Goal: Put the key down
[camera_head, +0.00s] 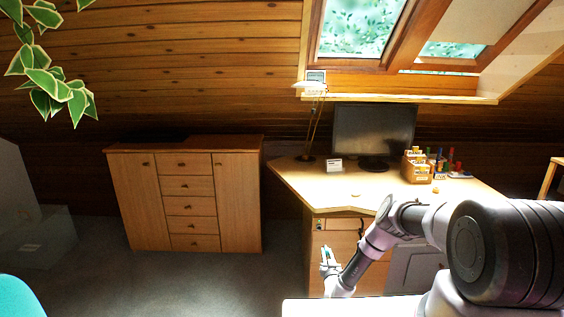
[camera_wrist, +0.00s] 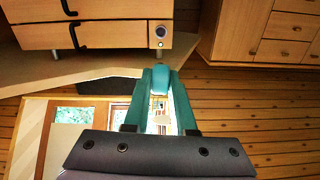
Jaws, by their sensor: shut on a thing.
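My gripper (camera_head: 328,256) is in front of the desk's drawer unit, low and near the unit's left side. In the wrist view my gripper (camera_wrist: 160,82) has its teal fingers closed together on a small light-blue piece, which I take to be the key (camera_wrist: 159,78). Most of the key is hidden between the fingers, and it is too small to make out in the head view. A round lock (camera_wrist: 160,32) on the drawer unit lies beyond the fingertips, apart from them in the picture. The lock also shows in the head view (camera_head: 318,223).
The desk (camera_head: 340,190) carries a lamp (camera_head: 312,120), a monitor (camera_head: 372,132), a small white box (camera_head: 335,165) and a wooden organizer (camera_head: 416,168). The desktop's front left is mostly clear. A wooden cabinet (camera_head: 187,197) stands left, with open floor (camera_head: 180,280) before it.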

